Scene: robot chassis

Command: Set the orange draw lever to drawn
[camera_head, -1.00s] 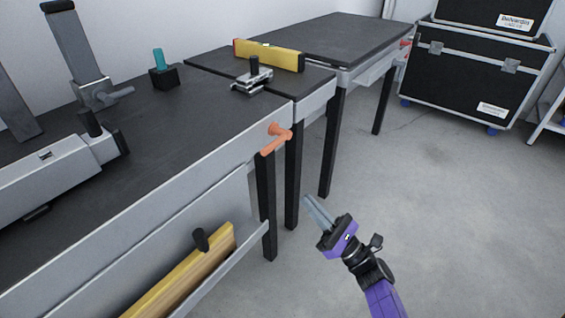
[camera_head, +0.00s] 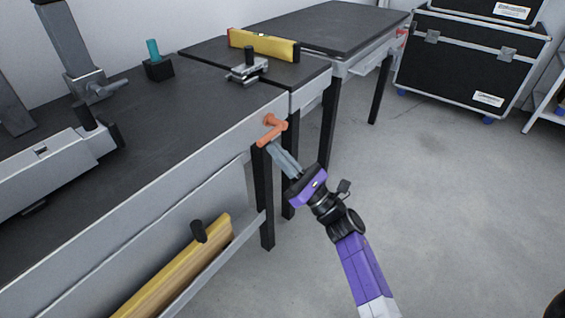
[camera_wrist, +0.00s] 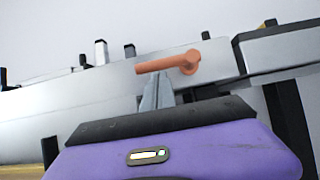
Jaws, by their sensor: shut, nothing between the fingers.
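The orange draw lever (camera_head: 272,130) is mounted on the front face of the near bench, close to its right end. In the head view its handle slants down and to the left from the pivot. In the wrist view the lever (camera_wrist: 168,65) points left from its round hub, almost level. My gripper (camera_head: 272,149) is shut and empty, with its fingertips just below the lever handle. In the wrist view the fingers (camera_wrist: 157,92) reach up to just under the handle. I cannot tell whether they touch it.
Black-topped benches run to the back, with black legs (camera_head: 264,195) below the lever. A yellow level (camera_head: 263,46) and a metal clamp (camera_head: 247,68) lie on top. A yellow beam (camera_head: 180,272) rests on the lower shelf. Black cases (camera_head: 470,60) stand at the back right.

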